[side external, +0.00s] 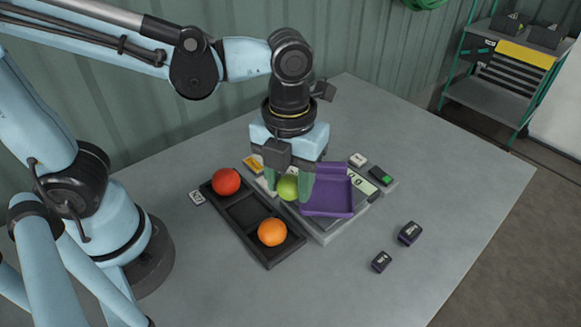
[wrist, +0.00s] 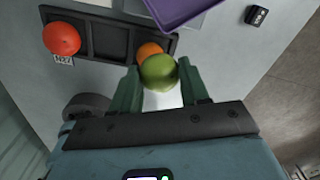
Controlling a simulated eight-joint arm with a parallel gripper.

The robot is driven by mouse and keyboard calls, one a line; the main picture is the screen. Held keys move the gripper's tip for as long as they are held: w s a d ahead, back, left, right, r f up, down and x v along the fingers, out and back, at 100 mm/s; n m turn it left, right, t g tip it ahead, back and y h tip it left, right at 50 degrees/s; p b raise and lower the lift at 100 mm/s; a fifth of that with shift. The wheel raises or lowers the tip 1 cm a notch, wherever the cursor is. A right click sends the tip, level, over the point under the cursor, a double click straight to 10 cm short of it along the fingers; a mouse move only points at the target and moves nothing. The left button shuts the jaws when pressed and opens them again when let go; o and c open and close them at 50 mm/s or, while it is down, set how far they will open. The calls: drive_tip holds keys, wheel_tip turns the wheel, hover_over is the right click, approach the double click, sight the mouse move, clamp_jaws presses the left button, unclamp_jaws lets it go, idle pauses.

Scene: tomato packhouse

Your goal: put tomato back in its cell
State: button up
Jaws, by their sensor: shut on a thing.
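My gripper (side external: 288,190) is shut on a green tomato (side external: 288,187), held between its two green fingers. The tomato also shows between the fingertips in the wrist view (wrist: 158,72). In the side view it appears just left of the purple tray; its exact height is hard to tell. A black tray (side external: 236,230) with three cells in a row lies on the table to the left. A red tomato (side external: 226,181) sits in its far cell and an orange tomato (side external: 272,232) in its near cell. The middle cell (side external: 245,212) is empty.
A purple tray (side external: 328,190) stands on a grey scale (side external: 326,236) right of the black tray. Two small dark blocks (side external: 409,233) (side external: 381,261) lie to the right. A small label (side external: 197,198) lies beside the black tray. The table's front right is mostly clear.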

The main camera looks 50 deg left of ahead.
hover_over(248, 213)
wheel_tip(248, 213, down, 6)
drive_tip(key=shift+w+r, duration=0.1)
drive_tip(key=shift+r, duration=0.15)
drive_tip(key=shift+f, duration=1.95)
drive_tip(key=shift+f, duration=0.4)
drive_tip(key=o, duration=0.8)
drive_tip(key=shift+c, duration=1.3)
wheel_tip(248, 213, up, 7)
